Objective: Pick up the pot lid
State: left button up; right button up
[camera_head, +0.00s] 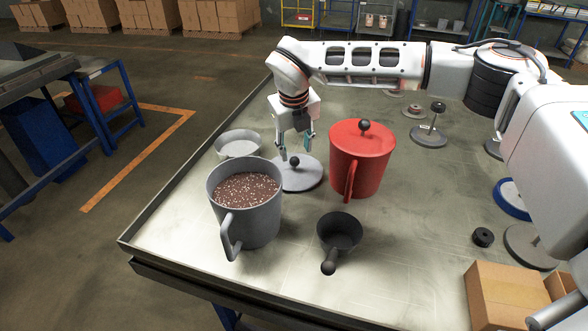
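The pot lid (308,177) is a flat grey disc with a round dark knob on top. It lies on the metal table between the grey pot and the red pot. My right gripper (295,149) points down over the lid, its two fingers spread apart to either side of the knob. The fingertips look close to the knob's height, but I cannot tell whether they touch it. The grey pot (264,221) is filled with brown speckled contents and hides a little of the lid's near left edge. My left gripper is not in view.
A red lidded pot (372,165) stands right of the lid, close to my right gripper. A shallow grey bowl (238,146) is behind left, and a dark ladle-like cup (339,231) in front. A cardboard box (498,298) is at lower right. The table's left edge (178,195) is raised.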

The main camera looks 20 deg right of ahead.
aim_at(294, 158)
jog(key=shift+a+x, duration=0.1)
jog(key=shift+x, duration=1.05)
jog(key=shift+a+x, duration=0.15)
jog(key=shift+x, duration=1.05)
jog(key=shift+s, duration=0.1)
grip_shut()
jog(key=shift+r, duration=0.1)
